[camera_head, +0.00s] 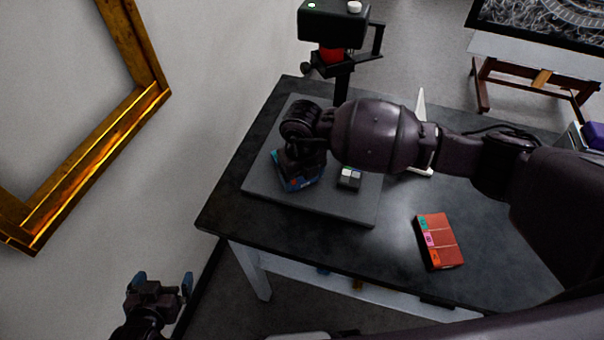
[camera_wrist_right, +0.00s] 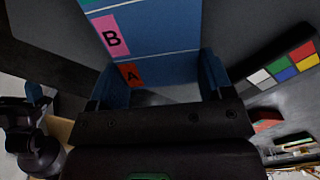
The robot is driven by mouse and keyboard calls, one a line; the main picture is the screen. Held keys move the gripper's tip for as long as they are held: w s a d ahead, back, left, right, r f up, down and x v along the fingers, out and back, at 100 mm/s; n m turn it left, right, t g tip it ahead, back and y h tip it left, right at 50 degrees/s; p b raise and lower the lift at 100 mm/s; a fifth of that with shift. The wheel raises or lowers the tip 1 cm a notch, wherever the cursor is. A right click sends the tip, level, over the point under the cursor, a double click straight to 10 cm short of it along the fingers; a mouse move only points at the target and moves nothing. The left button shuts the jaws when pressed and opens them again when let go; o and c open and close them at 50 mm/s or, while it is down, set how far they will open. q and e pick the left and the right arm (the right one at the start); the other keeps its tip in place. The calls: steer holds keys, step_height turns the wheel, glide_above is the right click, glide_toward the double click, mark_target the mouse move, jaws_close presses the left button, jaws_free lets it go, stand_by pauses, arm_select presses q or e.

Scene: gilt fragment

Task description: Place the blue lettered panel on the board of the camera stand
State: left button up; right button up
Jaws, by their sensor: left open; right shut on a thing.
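The blue lettered panel (camera_head: 298,184) is under my right gripper (camera_head: 299,160), over the left part of the grey board (camera_head: 340,209) of the camera stand. Most of the panel is hidden by my gripper. In the right wrist view, the blue panel (camera_wrist_right: 165,40) lies between the two fingers of my right gripper (camera_wrist_right: 158,82), which is shut on it. Pink B and orange A labels show along its left side. I cannot tell whether the panel touches the board. My left gripper (camera_head: 160,286) is open and empty, low at the left, off the table.
A small colour checker (camera_head: 350,177) lies on the board, right of the panel; it also shows in the wrist view (camera_wrist_right: 285,66). The stand's camera (camera_head: 334,22) is above the back. A red lettered panel (camera_head: 440,241) lies on the dark table (camera_head: 390,262). A gilt frame (camera_head: 150,100) is at left.

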steer(key=shift+f, duration=0.15)
steer(key=shift+f, duration=0.2)
steer(key=o, duration=1)
steer(key=shift+r, duration=0.15)
